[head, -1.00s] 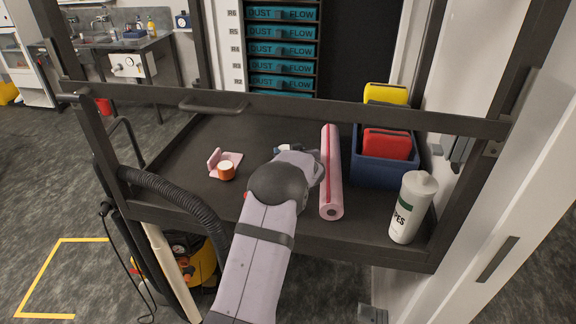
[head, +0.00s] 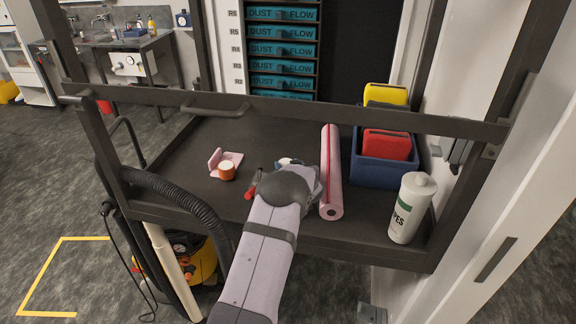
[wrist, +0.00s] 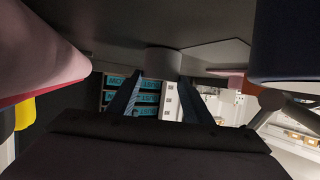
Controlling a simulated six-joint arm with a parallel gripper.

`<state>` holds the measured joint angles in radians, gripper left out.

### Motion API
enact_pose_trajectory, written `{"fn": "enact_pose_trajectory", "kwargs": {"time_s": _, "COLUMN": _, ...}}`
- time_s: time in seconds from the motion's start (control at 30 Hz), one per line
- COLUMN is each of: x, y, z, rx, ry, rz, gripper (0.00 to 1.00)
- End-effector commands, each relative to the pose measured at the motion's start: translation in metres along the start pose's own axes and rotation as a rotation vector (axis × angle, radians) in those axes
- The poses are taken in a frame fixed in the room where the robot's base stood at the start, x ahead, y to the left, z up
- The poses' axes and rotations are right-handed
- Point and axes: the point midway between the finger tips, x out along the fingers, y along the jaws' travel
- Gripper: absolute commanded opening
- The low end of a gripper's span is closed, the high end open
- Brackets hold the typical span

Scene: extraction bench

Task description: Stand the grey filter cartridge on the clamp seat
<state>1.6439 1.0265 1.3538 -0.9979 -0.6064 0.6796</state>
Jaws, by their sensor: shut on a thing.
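In the wrist view my gripper (wrist: 161,80) has its two dark fingers on either side of a grey cylinder, the grey filter cartridge (wrist: 163,61), and is shut on it. The cartridge is close to the dark tray surface; I cannot tell if it touches. In the head view my wrist hides most of the gripper and cartridge. A red handle on a dark lever (head: 250,193), seemingly part of the clamp, shows just left of my wrist. The seat itself is hidden there. A flat grey plate (wrist: 222,52) beside the cartridge in the wrist view may be it; I cannot be sure.
A pink roll (head: 331,175) lies close right of my wrist. A blue bin (head: 383,174) with red and yellow items and a white bottle (head: 410,208) stand further right. The tray's back left is clear.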

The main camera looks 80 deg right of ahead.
Motion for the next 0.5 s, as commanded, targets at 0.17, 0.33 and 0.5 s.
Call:
{"fn": "enact_pose_trajectory", "kwargs": {"time_s": 0.17, "x": 0.0014, "y": 0.0, "z": 0.0031, "rx": 0.0, "ry": 0.001, "rz": 0.0, "gripper": 0.21}}
{"fn": "enact_pose_trajectory", "kwargs": {"time_s": 0.33, "x": 0.001, "y": 0.0, "z": 0.0027, "rx": 0.0, "ry": -0.001, "rz": 0.0, "gripper": 0.65}}
{"fn": "enact_pose_trajectory", "kwargs": {"time_s": 0.5, "x": 0.0009, "y": -0.0001, "z": 0.0026, "rx": 0.0, "ry": -0.001, "rz": 0.0, "gripper": 0.65}}
